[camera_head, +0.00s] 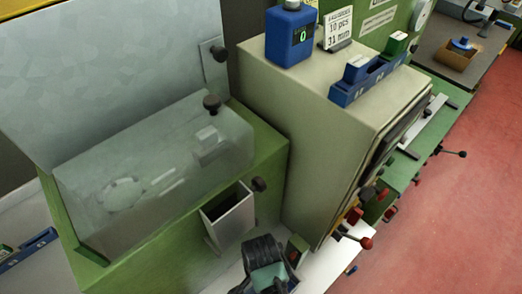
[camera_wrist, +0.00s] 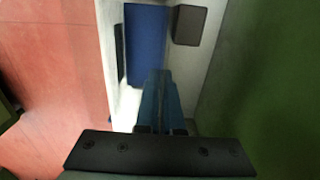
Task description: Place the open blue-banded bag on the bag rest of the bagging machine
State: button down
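My gripper (camera_head: 268,272) shows at the bottom edge of the head view, seen from above, below a metal chute. In the wrist view, narrow blue-grey parts (camera_wrist: 162,100) stand close together in front of the dark gripper mount. I cannot tell whether they are bare fingers or hold something thin. A flat blue shape (camera_wrist: 147,45) lies on a white surface beyond them. I cannot make out a blue-banded bag for sure in either view. A green machine (camera_head: 165,250) with a clear cover and the metal chute (camera_head: 230,215) stands left of centre. I cannot identify the bag rest.
A dark block (camera_wrist: 190,25) sits near the blue shape. Red floor (camera_head: 450,210) is clear at right.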

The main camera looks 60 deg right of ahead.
jog(key=shift+f, duration=0.15)
jog(key=c, duration=1.1)
grip_release()
jog(key=shift+o, duration=0.2)
notch_tip(320, 180, up, 12)
jog(key=shift+r+p, duration=0.2)
jog(key=shift+p, duration=0.25)
